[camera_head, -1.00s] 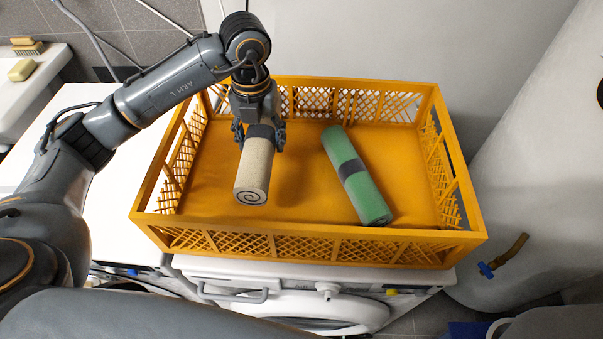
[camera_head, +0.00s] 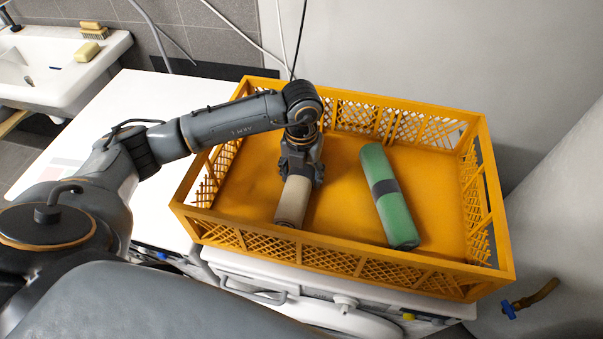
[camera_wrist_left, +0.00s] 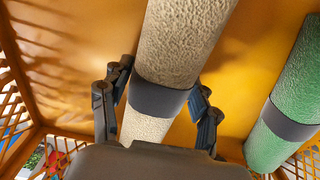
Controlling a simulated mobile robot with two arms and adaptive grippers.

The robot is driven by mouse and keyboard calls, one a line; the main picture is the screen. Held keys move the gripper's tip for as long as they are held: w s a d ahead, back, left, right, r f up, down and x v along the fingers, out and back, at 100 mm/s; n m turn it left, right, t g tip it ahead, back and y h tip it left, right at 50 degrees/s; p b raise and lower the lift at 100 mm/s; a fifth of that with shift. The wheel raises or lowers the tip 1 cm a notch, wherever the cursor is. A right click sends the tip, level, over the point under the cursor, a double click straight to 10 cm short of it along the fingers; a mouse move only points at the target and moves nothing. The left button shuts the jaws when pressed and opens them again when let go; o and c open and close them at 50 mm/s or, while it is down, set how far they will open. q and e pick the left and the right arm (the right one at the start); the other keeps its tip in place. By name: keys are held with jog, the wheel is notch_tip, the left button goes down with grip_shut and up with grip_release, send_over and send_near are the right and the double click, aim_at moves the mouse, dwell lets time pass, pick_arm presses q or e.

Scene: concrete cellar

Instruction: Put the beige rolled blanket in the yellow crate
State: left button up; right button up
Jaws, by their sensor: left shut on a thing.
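The beige rolled blanket (camera_head: 293,202) with a dark band is inside the yellow crate (camera_head: 330,258), in its left half. My left gripper (camera_head: 300,172) reaches down into the crate and is shut on the blanket around its band. In the left wrist view the fingers (camera_wrist_left: 158,112) stand on both sides of the dark band of the blanket (camera_wrist_left: 180,40). The blanket lies low, near the crate floor; whether it touches the floor I cannot tell. My right gripper is not in view.
A green roll (camera_head: 390,200) with a dark band lies in the crate to the right. The crate stands on a white washing machine (camera_head: 340,305). A white top (camera_head: 120,120) and a sink (camera_head: 60,65) are to the left. A blue-handled tap (camera_head: 510,308) is at the right.

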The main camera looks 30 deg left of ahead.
aim_at(302, 170)
pick_arm(q)
jog(key=o, duration=1.5)
jog(key=shift+f, duration=0.1)
jog(key=shift+c, duration=0.2)
jog(key=shift+r, duration=0.55)
notch_tip(302, 170, up, 11)
jog(key=shift+r+b, duration=0.1)
jog(key=shift+b, duration=1.1)
